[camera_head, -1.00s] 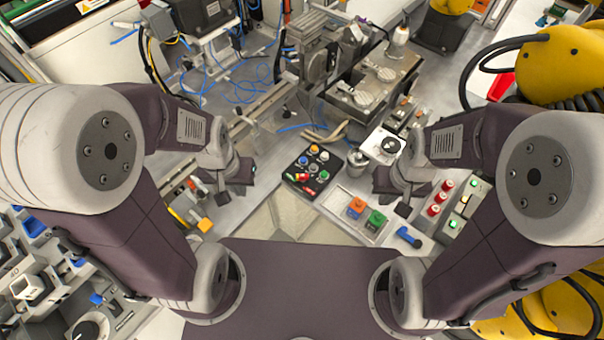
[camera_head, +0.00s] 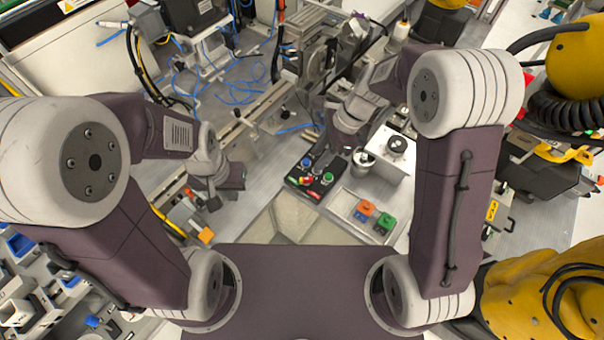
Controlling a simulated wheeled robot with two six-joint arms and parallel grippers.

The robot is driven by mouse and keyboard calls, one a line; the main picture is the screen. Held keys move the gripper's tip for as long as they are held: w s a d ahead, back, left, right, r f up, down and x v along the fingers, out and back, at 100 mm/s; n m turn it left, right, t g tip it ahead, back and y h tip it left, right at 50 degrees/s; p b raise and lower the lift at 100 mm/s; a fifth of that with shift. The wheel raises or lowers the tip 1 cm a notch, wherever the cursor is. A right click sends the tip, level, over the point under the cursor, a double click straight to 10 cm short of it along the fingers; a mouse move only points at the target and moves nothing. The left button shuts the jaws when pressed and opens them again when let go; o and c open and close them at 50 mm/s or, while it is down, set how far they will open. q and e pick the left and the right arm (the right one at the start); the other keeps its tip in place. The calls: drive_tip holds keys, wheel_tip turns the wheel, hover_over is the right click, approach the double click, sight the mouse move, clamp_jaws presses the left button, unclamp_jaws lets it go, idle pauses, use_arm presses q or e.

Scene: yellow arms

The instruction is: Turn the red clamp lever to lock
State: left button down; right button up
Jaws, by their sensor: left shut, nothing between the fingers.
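I cannot make out the red clamp lever for certain. A black control panel (camera_head: 293,181) lies in the middle of the work surface, with a green knob (camera_head: 328,178), a blue knob (camera_head: 307,162) and small red parts (camera_head: 314,195) on it. My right gripper (camera_head: 346,149) is at the far edge of this panel, pointing down, and partly covers it; its fingers are too small and dark to read. My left gripper (camera_head: 236,181) is shut and empty, to the left of the panel and apart from it.
A white box with a black dial (camera_head: 397,145) and a metal cylinder (camera_head: 362,160) stand right of the panel. A tray (camera_head: 342,203) with an orange block (camera_head: 364,209) and a green block (camera_head: 385,222) lies nearer. Machinery (camera_head: 322,60) and blue cables (camera_head: 240,92) are behind.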

sight(307, 178)
drive_tip(key=x, duration=0.5)
drive_tip(key=s+x, duration=0.1)
drive_tip(key=x, duration=0.2)
drive_tip(key=shift+d, duration=0.25)
drive_tip(key=shift+s+f+b, duration=0.2)
drive_tip(key=shift+f+b, duration=0.1)
drive_tip(key=shift+f, duration=0.2)
drive_tip(key=shift+w+a, duration=0.1)
clamp_jaws()
